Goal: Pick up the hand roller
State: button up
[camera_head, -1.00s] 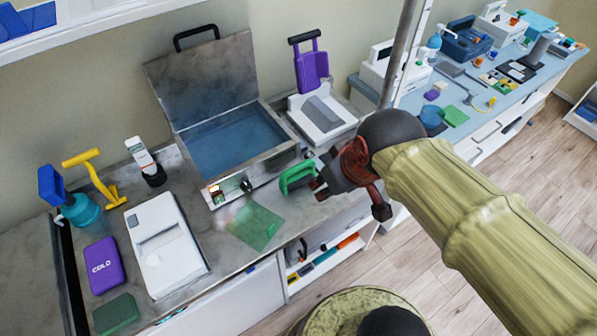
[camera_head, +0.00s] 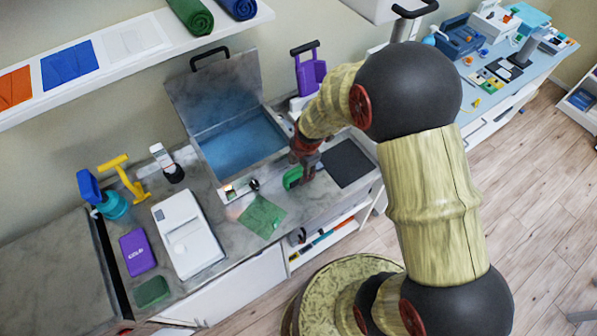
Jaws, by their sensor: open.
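A green tool with a looped handle (camera_head: 292,177), which looks like the hand roller, stands on the grey counter in front of the open metal tank. My gripper (camera_head: 304,172) is open and comes down from above right beside the green tool. The fingers partly cover its right side. I cannot tell whether they touch it or stand around it. My arm hides part of the counter behind the gripper.
The open water tank (camera_head: 205,155) is just behind left of my gripper. A green cloth (camera_head: 262,217) lies at front left, a dark flat pad (camera_head: 347,163) at right.

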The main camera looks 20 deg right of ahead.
aim_at(298, 177)
jog(key=shift+w+f, duration=0.2)
jog(key=shift+f, duration=1)
jog(key=shift+w+f, duration=0.15)
jog(key=shift+f, duration=1)
jog(key=shift+w+f, duration=0.2)
jog(key=shift+f, duration=1)
jog(key=shift+c, duration=0.4)
grip_shut()
